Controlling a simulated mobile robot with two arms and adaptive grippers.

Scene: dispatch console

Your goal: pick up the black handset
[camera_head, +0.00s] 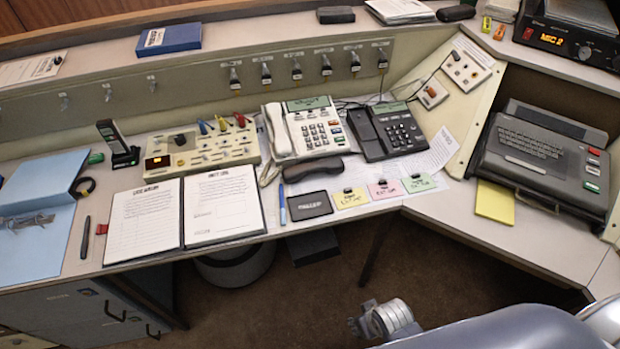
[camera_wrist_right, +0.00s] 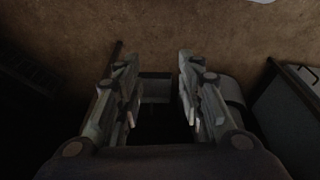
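A black handset (camera_head: 313,168) lies on the desk, in front of the white phone (camera_head: 303,128). The black desk phone (camera_head: 387,131) stands to its right, on white papers; I cannot tell whether its cradle is empty. My right gripper (camera_head: 372,318) is low at the bottom of the head view, over the floor in front of the desk and well apart from the handset. In the right wrist view its two fingers (camera_wrist_right: 157,75) are spread with nothing between them. The handset does not show in that view. My left gripper is not in view.
A black pad (camera_head: 309,205) and colored note cards (camera_head: 383,189) lie just in front of the handset, with a blue pen (camera_head: 282,204) to the left. A switch panel (camera_head: 202,147) and open binder (camera_head: 183,212) are further left. A typewriter-like terminal (camera_head: 541,152) stands right.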

